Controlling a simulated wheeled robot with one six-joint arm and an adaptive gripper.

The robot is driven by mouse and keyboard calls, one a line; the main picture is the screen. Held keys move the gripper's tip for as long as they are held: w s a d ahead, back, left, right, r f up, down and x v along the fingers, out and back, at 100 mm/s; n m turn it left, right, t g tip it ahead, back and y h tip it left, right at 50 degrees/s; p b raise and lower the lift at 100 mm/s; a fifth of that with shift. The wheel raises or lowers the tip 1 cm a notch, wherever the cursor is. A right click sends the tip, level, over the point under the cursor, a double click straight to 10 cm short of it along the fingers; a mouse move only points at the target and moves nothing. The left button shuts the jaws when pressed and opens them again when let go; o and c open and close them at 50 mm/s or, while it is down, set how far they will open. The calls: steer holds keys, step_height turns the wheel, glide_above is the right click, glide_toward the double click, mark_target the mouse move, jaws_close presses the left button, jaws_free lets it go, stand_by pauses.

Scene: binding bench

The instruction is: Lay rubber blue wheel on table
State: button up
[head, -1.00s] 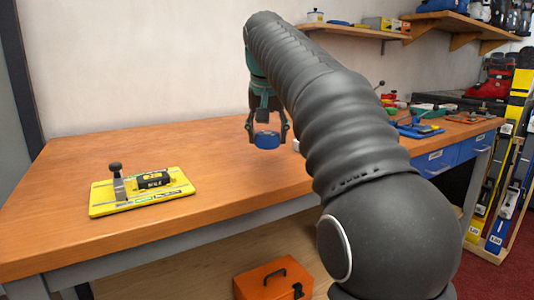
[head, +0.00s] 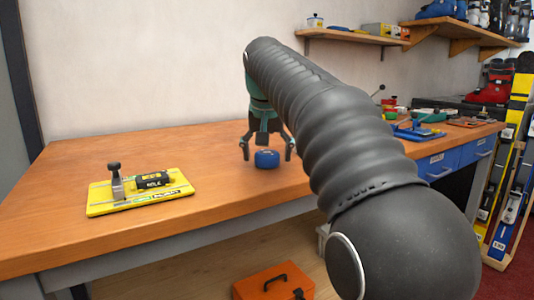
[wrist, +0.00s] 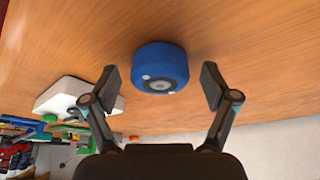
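The blue wheel (head: 267,159) rests on the wooden table (head: 225,192) near the middle of its top. In the wrist view the blue wheel (wrist: 160,66) sits on the wood, between and just beyond the fingertips. My gripper (head: 267,152) is open above and around it, with a finger on either side. In the wrist view my gripper (wrist: 158,84) shows a clear gap between each finger pad and the wheel.
A yellow board (head: 140,192) with a clamp and a black block lies at the left. A blue clamp board (head: 418,131) is at the right. In the wrist view a white block (wrist: 75,97) is near one finger.

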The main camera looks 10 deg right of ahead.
steer(key=shift+r, duration=0.1)
steer(key=p+v, duration=0.4)
steer(key=v, duration=0.8)
steer(key=s+f+n, duration=0.1)
steer(key=s+f, duration=1.2)
steer(key=f, duration=0.2)
steer(key=s+d+f+n+t+y, duration=0.1)
steer(key=s+f+n, duration=0.1)
steer(key=s+f, duration=1)
step_height(320, 180, down, 4)
steer(key=shift+s+f, duration=0.25)
steer(key=shift+s, duration=0.1)
steer(key=shift+r, duration=0.1)
steer(key=shift+r+p, duration=0.25)
steer(key=shift+p, duration=0.1)
